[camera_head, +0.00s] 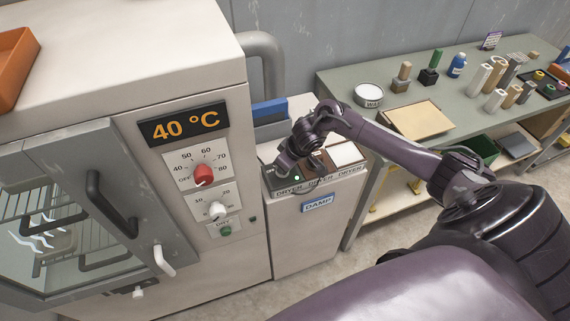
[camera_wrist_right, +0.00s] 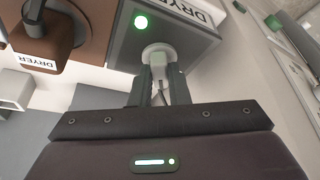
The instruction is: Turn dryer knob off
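The dryer cabinet's panel in the head view carries a red knob (camera_head: 203,174) on a scale marked OFF and 40 to 80. A white knob (camera_head: 217,209) sits below it. The display (camera_head: 183,124) reads 40 °C. My right gripper (camera_head: 283,165) is away from this panel, low at the left box of the DRYER-labelled row. In the right wrist view my right gripper (camera_wrist_right: 158,88) has its fingers close together on both sides of a pale knob-like piece (camera_wrist_right: 158,54) on a grey box. They appear to grip it. My left gripper is not in view.
The grey box has a lit green light (camera_wrist_right: 141,22). A brown block (camera_wrist_right: 72,25) with a dark upright part stands beside it. The DAMP label (camera_head: 317,203) is on the stand below. A green-grey workbench (camera_head: 382,70) holds several small items. The cabinet door handle (camera_head: 108,205) juts out.

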